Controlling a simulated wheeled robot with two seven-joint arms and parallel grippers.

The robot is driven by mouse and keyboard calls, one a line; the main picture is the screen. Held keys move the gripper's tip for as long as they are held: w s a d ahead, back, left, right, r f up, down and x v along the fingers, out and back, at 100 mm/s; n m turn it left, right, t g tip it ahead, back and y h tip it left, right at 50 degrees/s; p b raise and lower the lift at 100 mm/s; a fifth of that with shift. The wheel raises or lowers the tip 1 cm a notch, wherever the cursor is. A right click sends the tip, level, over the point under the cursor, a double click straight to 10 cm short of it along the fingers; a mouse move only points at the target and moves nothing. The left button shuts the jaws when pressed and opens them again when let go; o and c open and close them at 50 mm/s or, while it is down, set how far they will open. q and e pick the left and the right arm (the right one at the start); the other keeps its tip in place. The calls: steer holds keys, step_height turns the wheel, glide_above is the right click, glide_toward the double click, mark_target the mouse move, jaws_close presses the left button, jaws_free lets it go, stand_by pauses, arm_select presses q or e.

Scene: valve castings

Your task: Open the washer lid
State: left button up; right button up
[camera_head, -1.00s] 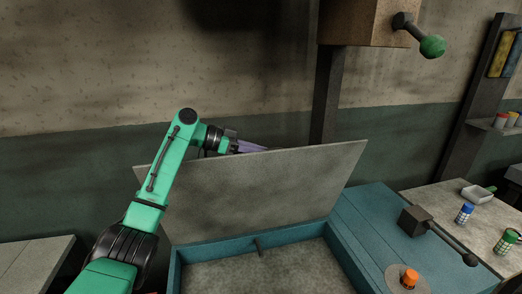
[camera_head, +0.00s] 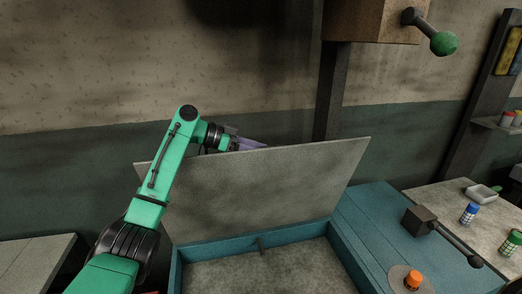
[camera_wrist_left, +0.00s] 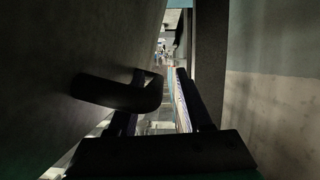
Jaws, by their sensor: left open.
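The washer lid (camera_head: 265,190) is a grey panel standing raised at the back of the blue washer (camera_head: 345,250), whose grey interior is exposed. My left arm reaches over the lid's upper left. My left gripper (camera_head: 252,144) is behind the lid's top edge, partly hidden by it. In the left wrist view, the lid's outer face (camera_wrist_left: 70,60) fills the left side, with a dark handle (camera_wrist_left: 115,93) sticking out from it. My left gripper (camera_wrist_left: 160,105) is open there; the handle crosses in front of its left finger. I cannot tell whether they touch. My right gripper is not in view.
A post (camera_head: 328,95) and a brown box with a green-knobbed lever (camera_head: 443,43) stand behind and above the washer. An orange knob (camera_head: 412,279) and a dark lever (camera_head: 452,240) sit to the right. A side table (camera_head: 462,205) holds small bottles.

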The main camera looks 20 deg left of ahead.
arm_select(q)
steer(key=b+v, duration=0.1)
steer(key=v, duration=0.1)
steer(key=b+v, duration=0.2)
steer(key=v, duration=0.1)
steer(key=shift+s+a+f, duration=0.2)
steer(key=shift+a, duration=0.15)
steer(key=b+v, duration=0.1)
steer(key=v, duration=0.7)
steer(key=shift+a+r+b, duration=0.2)
steer(key=shift+r+b, duration=0.1)
steer(key=shift+r, duration=0.1)
